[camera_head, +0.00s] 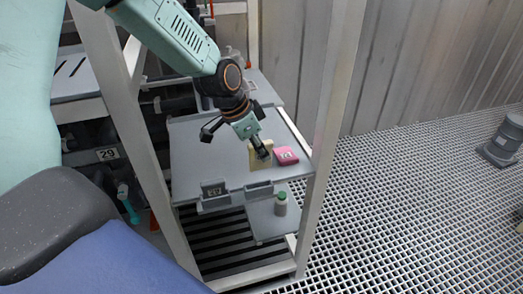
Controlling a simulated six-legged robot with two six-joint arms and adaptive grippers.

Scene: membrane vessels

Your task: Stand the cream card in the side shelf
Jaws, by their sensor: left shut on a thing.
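The cream card (253,158) is upright over the grey side shelf (196,150), close to its right part. My left gripper (262,151) reaches in from above and is shut on the card, covering part of it. I cannot tell whether the card's lower edge touches the shelf. My right gripper is not in view.
A pink block (286,155) with a label lies just right of the card. Grey holders (258,189) line the shelf's front edge. A pale post (328,120) rises at the right. The shelf's left part is clear.

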